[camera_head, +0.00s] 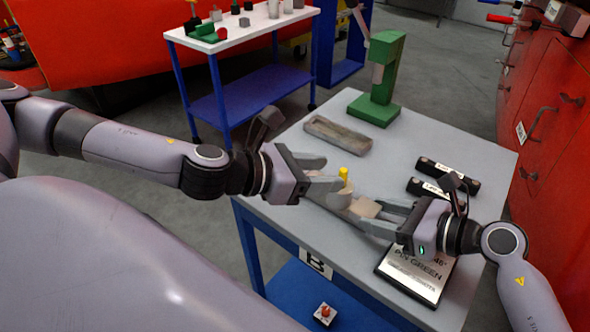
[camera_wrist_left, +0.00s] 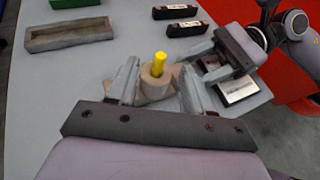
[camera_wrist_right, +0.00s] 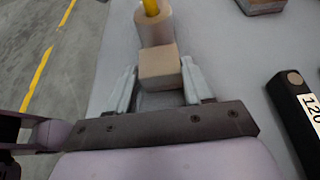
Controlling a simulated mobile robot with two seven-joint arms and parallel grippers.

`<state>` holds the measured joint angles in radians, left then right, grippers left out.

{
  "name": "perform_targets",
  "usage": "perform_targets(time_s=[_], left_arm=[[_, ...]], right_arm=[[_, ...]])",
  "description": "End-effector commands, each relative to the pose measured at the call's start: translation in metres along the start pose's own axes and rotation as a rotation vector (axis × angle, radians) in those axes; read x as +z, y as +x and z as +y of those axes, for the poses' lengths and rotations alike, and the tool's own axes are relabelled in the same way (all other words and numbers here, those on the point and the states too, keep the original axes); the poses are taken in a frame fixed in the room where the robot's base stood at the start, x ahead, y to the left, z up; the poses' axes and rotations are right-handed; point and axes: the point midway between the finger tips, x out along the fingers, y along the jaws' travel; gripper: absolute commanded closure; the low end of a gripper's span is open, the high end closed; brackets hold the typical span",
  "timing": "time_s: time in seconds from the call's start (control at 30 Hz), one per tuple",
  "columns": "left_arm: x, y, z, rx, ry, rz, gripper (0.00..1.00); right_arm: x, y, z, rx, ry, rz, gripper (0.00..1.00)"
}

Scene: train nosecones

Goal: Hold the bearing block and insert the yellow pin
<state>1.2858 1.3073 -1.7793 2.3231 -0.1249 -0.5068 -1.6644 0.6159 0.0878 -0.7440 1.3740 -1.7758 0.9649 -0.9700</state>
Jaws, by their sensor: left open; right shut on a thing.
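The beige bearing block (camera_head: 366,207) lies on the grey table, with a round upright boss (camera_wrist_right: 153,29) at one end. The yellow pin (camera_head: 343,175) stands upright at the top of the boss, its lower part hidden; it also shows in the left wrist view (camera_wrist_left: 159,63). My right gripper (camera_wrist_right: 158,80) is shut on the square end of the block, one finger on each side. My left gripper (camera_wrist_left: 155,78) is open, its fingers on either side of the boss and pin. I cannot tell whether they touch.
A shallow grey tray (camera_head: 338,136) and a green stand (camera_head: 380,85) are at the back of the table. Two black bars (camera_head: 447,175) lie to the right. A printed plate (camera_head: 415,275) lies near the front edge, under my right gripper. The table's back right is clear.

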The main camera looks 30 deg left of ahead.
Motion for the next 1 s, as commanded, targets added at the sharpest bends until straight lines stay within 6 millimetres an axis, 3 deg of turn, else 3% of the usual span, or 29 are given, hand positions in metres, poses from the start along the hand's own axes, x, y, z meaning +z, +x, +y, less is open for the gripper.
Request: perform_targets(time_s=[0.2, 0.4, 0.97, 1.0], left_arm=[[0.0, -0.031, 0.001, 0.004, -0.001, 0.0, 0.5], [0.0, -0.047, 0.0, 0.001, 0.0, 0.0, 0.5], [0.0, -0.053, 0.0, 0.0, 0.001, -0.001, 0.5], [0.0, -0.053, 0.0, 0.0, 0.001, -0.001, 0.5]], right_arm=[[0.001, 0.0, 0.0, 0.0, 0.0, -0.001, 1.0], [0.001, 0.0, 0.0, 0.0, 0.0, -0.001, 1.0], [0.001, 0.0, 0.0, 0.0, 0.0, -0.001, 1.0], [0.001, 0.0, 0.0, 0.0, 0.0, -0.001, 0.36]])
